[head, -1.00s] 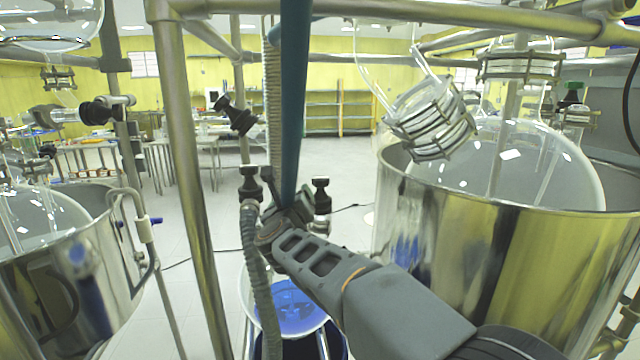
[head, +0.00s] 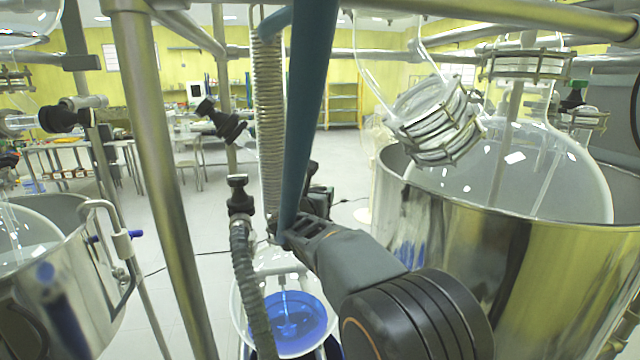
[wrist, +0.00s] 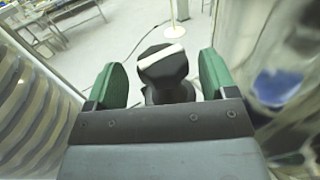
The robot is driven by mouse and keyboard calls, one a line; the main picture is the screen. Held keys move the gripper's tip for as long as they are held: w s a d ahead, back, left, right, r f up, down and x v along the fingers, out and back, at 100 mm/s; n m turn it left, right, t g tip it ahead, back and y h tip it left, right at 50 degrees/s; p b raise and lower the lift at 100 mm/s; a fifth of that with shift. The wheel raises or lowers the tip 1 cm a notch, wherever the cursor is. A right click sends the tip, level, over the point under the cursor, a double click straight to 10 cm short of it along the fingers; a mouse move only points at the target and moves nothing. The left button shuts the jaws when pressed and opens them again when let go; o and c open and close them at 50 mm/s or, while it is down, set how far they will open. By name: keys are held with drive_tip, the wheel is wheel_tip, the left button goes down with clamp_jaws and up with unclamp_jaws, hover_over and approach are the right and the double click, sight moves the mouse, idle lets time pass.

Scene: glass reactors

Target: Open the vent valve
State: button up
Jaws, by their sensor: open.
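A black valve knob (wrist: 163,72) with a white bar across its top shows in the wrist view. I take it to be the vent valve. It appears between the two green fingers of my gripper (wrist: 162,62), which are spread apart with a visible gap on either side of the knob. I cannot tell how far ahead of the fingertips it is. In the head view my gripper (head: 303,226) is at the lower end of the blue pole, which partly covers it. The valve is mostly hidden there behind the pole and my gripper.
Another black valve (head: 238,195) tops a ribbed hose to the left. A blue pole (head: 302,110) crosses close in front. A large steel vessel (head: 470,250) stands close on the right. A glass vessel with blue liquid (head: 287,318) is below. Metal frame bars (head: 160,180) stand left.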

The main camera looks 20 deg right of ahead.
drive_tip(key=shift+x, duration=1)
drive_tip(key=shift+d, duration=0.2)
drive_tip(key=c, duration=0.9)
drive_tip(key=shift+f+b, duration=0.15)
drive_tip(key=shift+b, duration=0.2)
